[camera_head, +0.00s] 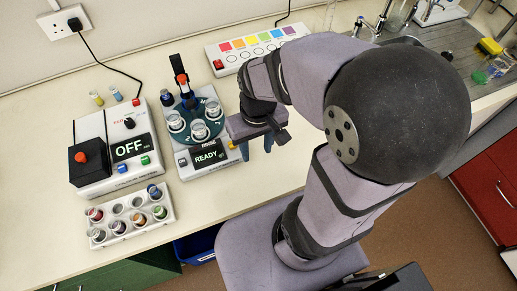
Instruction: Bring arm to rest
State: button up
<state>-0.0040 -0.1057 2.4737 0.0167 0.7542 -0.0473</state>
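My arm reaches in from the lower right, with its large dark joint in front of the bench's right part. My gripper (256,147) hangs beside the right edge of the device reading READY (208,155). Its two bluish fingers are apart, with nothing visible between them. The fingers are close to the device's front right corner; I cannot tell whether they touch it.
The READY device carries several clear cups on a round plate. Left of it stands a device reading OFF (127,148). A white vial rack (127,235) stands in front. A colour-patch panel (225,61) is behind; a sink (450,40) is at the right.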

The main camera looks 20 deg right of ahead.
jog(key=shift+s+d+f, duration=0.1)
jog(key=shift+s+f, duration=0.1)
jog(key=shift+s, duration=0.3)
jog(key=shift+s+d+f, duration=0.15)
jog(key=shift+s+f, duration=0.25)
jog(key=shift+s, duration=0.4)
